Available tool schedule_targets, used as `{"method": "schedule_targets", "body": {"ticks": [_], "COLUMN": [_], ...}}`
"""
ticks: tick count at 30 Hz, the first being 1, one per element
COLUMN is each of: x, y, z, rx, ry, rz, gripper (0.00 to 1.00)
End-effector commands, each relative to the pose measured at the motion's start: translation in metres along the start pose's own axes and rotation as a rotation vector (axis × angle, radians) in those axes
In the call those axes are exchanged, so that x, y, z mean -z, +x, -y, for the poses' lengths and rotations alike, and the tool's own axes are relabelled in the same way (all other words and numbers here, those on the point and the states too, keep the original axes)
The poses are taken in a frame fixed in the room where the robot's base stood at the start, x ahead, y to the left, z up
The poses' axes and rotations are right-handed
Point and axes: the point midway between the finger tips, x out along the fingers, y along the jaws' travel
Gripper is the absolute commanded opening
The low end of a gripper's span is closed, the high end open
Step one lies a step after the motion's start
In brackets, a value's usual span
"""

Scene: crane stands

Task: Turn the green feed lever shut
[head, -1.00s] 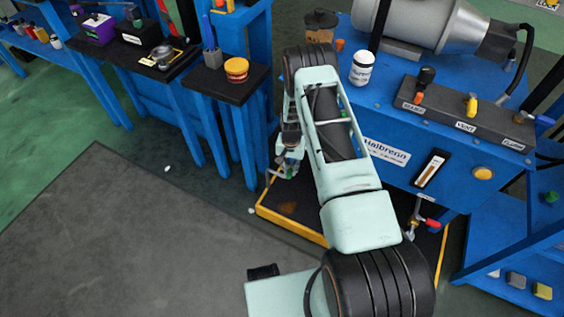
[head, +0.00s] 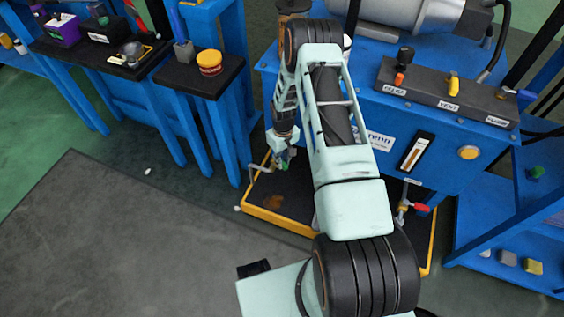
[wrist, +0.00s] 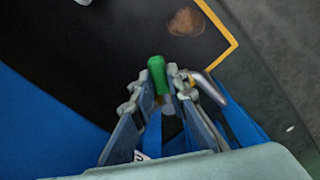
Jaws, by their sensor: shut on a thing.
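The green feed lever (wrist: 156,72) shows in the wrist view between the tips of my gripper (wrist: 160,84). The fingers are shut on it, and its green end sticks out past them. A metal pipe (wrist: 208,84) lies just right of the fingers. In the head view my gripper (head: 284,155) is low at the left side of the blue machine (head: 450,150), above the black drip tray (head: 290,203). There the lever is mostly hidden by my gripper and arm.
A red-handled valve (head: 415,207) is on the machine's front at the right. The tray has a yellow rim (head: 272,224) and a brown stain. Black-topped blue stands (head: 205,85) are to the left. The floor (head: 120,240) in front is mostly clear.

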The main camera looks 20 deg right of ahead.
Motion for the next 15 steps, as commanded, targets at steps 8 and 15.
{"method": "schedule_targets", "body": {"ticks": [8,15], "x": [0.0001,0.0002], "y": [0.0001,-0.0001], "z": [-0.0012,-0.0012], "rx": [0.000,0.000], "ry": [-0.053,-0.056], "rz": [0.000,0.000], "gripper": [0.00,0.00]}}
